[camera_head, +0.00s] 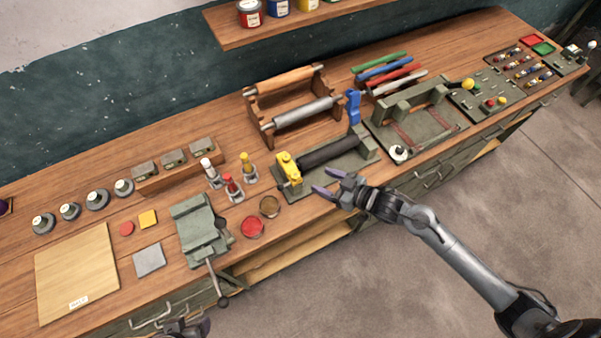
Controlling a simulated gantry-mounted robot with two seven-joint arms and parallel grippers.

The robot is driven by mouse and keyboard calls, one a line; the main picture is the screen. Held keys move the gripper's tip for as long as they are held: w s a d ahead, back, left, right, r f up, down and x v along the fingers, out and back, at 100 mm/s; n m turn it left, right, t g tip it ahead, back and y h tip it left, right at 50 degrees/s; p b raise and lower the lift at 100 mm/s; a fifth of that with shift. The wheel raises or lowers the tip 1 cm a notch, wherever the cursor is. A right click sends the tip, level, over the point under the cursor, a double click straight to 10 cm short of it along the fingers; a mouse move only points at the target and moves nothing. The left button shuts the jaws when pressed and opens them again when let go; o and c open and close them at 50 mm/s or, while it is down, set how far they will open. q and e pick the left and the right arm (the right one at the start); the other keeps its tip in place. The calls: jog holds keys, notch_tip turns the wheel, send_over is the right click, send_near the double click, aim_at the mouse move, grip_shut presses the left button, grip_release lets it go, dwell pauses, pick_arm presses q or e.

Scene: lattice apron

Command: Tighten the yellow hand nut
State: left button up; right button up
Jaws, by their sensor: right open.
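A yellow part (288,167) sits at the left end of a green-grey fixture (313,192) with a dark roller (333,150). It looks like the yellow hand nut, but its shape is too small to be sure. A yellow knob (467,84) also shows on a rig farther right.
A vise (201,230) with a projecting handle, a red dish (252,227) and a brown dish (270,207) stand left of the fixture. Small bottles (232,188) stand behind them. A roller rack (292,108) is behind the fixture. Open floor lies in front of the bench.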

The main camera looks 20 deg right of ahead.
aim_at(296, 175)
jog(key=shift+g, duration=0.3)
jog(key=x, duration=0.7)
jog(key=f+x, duration=0.1)
jog(key=x, duration=0.2)
jog(key=shift+s+a+f+p, duration=0.2)
jog(key=shift+s+a+p, duration=0.05)
jog(key=shift+p, duration=0.05)
jog(key=shift+c, duration=0.4)
jog(key=c, duration=1)
